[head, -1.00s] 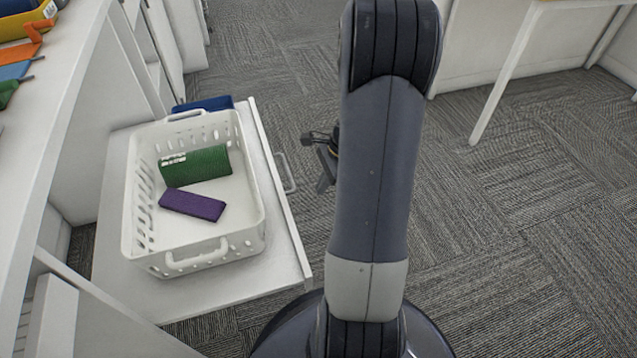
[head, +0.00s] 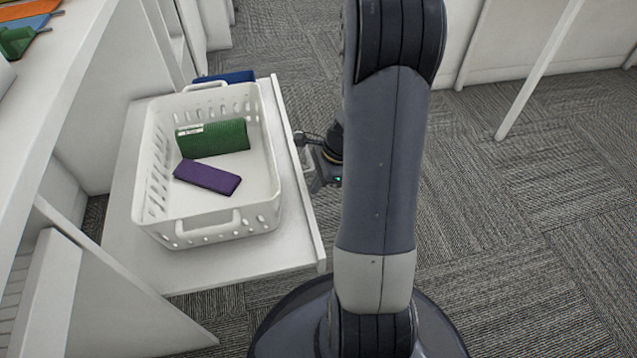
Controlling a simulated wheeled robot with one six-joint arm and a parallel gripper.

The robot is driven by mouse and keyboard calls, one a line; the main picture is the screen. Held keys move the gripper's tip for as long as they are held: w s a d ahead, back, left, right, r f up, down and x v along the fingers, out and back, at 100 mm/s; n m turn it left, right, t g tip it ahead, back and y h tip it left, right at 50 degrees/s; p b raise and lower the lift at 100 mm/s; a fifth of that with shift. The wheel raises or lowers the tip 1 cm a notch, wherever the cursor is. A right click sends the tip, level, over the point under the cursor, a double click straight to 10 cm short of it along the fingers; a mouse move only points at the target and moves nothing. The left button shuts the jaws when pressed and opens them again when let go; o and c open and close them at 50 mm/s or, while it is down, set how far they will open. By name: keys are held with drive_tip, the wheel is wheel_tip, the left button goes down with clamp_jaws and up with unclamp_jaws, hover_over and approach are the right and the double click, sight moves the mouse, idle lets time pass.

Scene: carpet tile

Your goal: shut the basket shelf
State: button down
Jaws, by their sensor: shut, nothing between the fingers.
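The basket shelf (head: 225,262) is a white pull-out shelf, standing out from the white cabinet on the left. The shelf's raised front panel (head: 296,170) carries a handle, now largely hidden behind my gripper. My gripper (head: 310,170) is at the outer side of this front panel, by the handle. It is shut with nothing held. Whether it touches the panel or handle I cannot tell. My arm hides part of the wrist.
A blue item (head: 226,77) lies just behind the basket. A white countertop (head: 60,90) with coloured items runs along the left. A white table leg (head: 540,70) stands at the upper right. Grey carpet (head: 500,230) to the right is clear.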

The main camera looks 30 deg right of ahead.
sight(166, 217)
drive_tip(key=w+a+p, duration=0.3)
drive_tip(key=a+p, duration=0.1)
drive_tip(key=a, duration=0.7)
drive_tip(key=w+a+p, duration=0.3)
drive_tip(key=a+p, duration=0.1)
drive_tip(key=a, duration=0.8)
drive_tip(key=w+a+p, duration=0.4)
drive_tip(key=a+p, duration=0.1)
drive_tip(key=a, duration=0.7)
drive_tip(key=shift+w+a, duration=0.1)
drive_tip(key=shift+a, duration=0.05)
